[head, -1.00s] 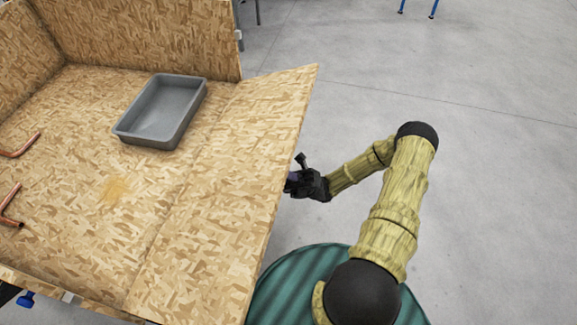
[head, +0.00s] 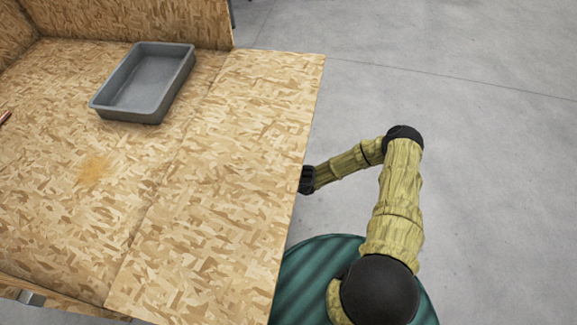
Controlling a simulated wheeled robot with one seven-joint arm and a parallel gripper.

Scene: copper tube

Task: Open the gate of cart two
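The cart (head: 60,225) is a box of wood-chip board, and its gate (head: 215,180) is the wide flap along its right side. The gate is swung outward and down and lies close to level with the cart floor. My gripper (head: 307,180) is at the gate's outer edge, about midway along it. Only its dark rear part shows; the fingers are hidden behind or under the gate. I cannot tell whether they touch it or are open.
A grey tray (head: 145,82) sits on the cart floor near the back wall. The end of a copper tube (head: 5,117) shows at the left edge. Bare concrete floor (head: 480,130) lies to the right of the gate, around my arm.

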